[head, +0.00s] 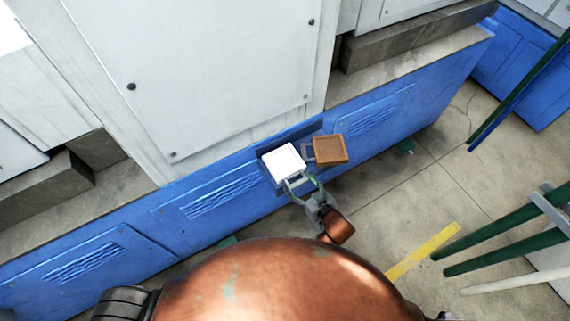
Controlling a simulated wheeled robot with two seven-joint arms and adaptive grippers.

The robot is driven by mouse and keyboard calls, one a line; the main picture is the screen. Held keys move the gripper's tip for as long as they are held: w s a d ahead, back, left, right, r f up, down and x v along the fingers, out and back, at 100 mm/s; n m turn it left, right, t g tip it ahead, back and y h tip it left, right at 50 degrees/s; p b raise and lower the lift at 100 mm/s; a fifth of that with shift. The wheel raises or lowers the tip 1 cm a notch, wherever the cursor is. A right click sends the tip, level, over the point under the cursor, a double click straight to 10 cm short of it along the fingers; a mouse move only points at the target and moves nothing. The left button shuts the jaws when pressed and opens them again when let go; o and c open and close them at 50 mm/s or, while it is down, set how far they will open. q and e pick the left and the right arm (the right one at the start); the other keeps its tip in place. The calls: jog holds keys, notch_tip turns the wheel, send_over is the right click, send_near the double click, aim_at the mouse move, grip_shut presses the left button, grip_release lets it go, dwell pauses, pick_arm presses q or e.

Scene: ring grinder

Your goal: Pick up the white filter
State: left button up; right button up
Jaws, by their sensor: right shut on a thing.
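The white filter (283,161) is a pale square block in front of a dark opening in the blue base panel, near the middle of the head view. My right gripper (301,184) is at the filter's lower right edge, its fingers shut on it by a small frame-like handle. I cannot tell whether the filter's back still sits inside the opening. My left gripper is not in view.
The blue base panel (215,196) with vents runs diagonally under a large white cabinet (200,70). Grey concrete floor (400,190) is open to the right, with a yellow strip (423,251). Green rails (510,238) stand at the right edge.

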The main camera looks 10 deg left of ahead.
jog(key=c, duration=0.3)
jog(key=shift+c, duration=0.2)
jog(key=shift+r, duration=0.55)
notch_tip(320, 180, up, 2)
jog(key=shift+r+p, duration=0.2)
jog(key=shift+p, duration=0.15)
jog(key=s+d+r+p, duration=0.1)
jog(key=s+d+r, duration=0.2)
jog(key=s+r, duration=0.6)
jog(key=s, duration=0.4)
jog(key=shift+s+d+r+p, duration=0.2)
jog(key=shift+s+r+p, duration=0.1)
jog(key=shift+r, duration=0.05)
